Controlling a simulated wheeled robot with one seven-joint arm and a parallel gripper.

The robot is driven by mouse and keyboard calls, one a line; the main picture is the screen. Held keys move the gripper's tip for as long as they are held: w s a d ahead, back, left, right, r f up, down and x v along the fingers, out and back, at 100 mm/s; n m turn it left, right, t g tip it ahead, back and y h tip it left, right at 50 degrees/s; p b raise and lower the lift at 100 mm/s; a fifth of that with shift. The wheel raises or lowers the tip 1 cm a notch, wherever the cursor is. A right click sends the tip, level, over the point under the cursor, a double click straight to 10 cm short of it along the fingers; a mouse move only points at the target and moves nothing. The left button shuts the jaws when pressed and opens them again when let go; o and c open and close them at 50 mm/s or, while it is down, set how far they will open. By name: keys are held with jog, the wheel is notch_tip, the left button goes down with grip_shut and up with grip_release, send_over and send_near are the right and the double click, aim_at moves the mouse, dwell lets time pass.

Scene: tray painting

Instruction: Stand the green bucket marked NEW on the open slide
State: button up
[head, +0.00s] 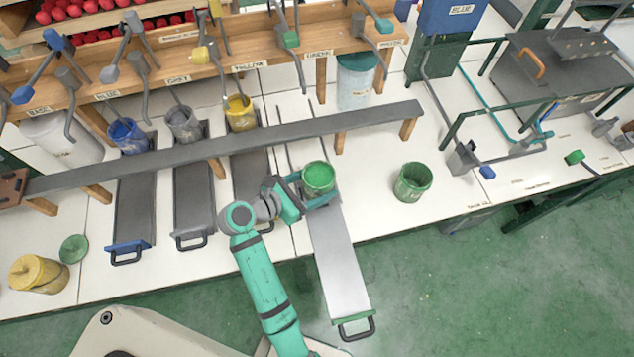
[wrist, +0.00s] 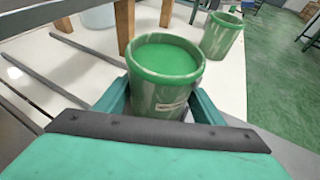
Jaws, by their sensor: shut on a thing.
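The green bucket (head: 318,179), full of green paint, is between the fingers of my gripper (head: 308,188). In the wrist view the bucket (wrist: 165,80) is upright, with the fingers (wrist: 155,105) shut on its two sides. A small label shows low on its wall, too small to read. The open slide (head: 340,262) is a grey plate pulled out toward the front, with a green front edge and black handle. The bucket is over or at the slide's back end; I cannot tell whether it touches the plate.
A second green bucket (head: 412,182), streaked inside, stands to the right; it also shows in the wrist view (wrist: 222,36). A long grey shelf (head: 270,136) runs behind my gripper. Blue (head: 128,136), grey (head: 184,124) and yellow (head: 240,113) buckets stand behind it. The slide's front is bare.

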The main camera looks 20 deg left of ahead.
jog(key=o, duration=1.3)
jog(key=shift+s, duration=0.1)
jog(key=shift+o, duration=0.2)
jog(key=shift+a, duration=0.1)
jog(key=shift+r, duration=0.1)
jog(key=v, duration=1.2)
